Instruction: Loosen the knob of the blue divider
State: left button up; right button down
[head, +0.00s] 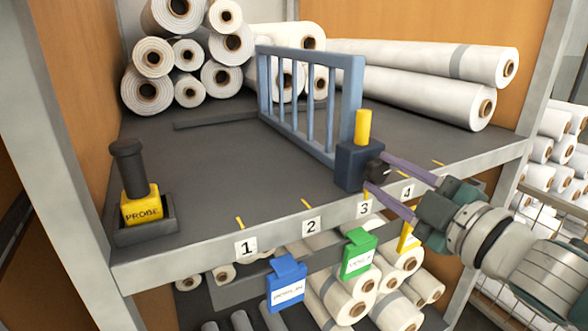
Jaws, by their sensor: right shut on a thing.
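The blue divider (313,101) is an upright barred panel that stands across the grey shelf, near mark 3. At its front end is a dark blue block (350,166) with a yellow post (363,127) on top. A black knob (377,169) sits on the right side of this block. My right gripper (376,174) reaches in from the right with its two purple fingers at the knob, one above and one below. It is shut on the knob. My left gripper is not in view.
White rolls (190,55) are stacked behind, and long rolls (430,65) lie right of the divider. Blue (286,285) and green (359,253) tags hang below the front edge. The shelf's left middle is clear.

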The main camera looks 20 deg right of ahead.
jog(key=n+b, duration=0.1)
jog(key=n, duration=0.3)
jog(key=shift+f+n, duration=0.1)
jog(key=shift+n, duration=0.2)
jog(key=n+b, duration=0.1)
jog(key=n, duration=0.2)
jog(key=shift+n, duration=0.4)
jog(key=n+b, duration=0.1)
jog(key=n, duration=0.3)
jog(key=shift+n+b, duration=0.55)
jog(key=shift+n, duration=1.55)
jog(key=shift+c, duration=1.9)
grip_release()
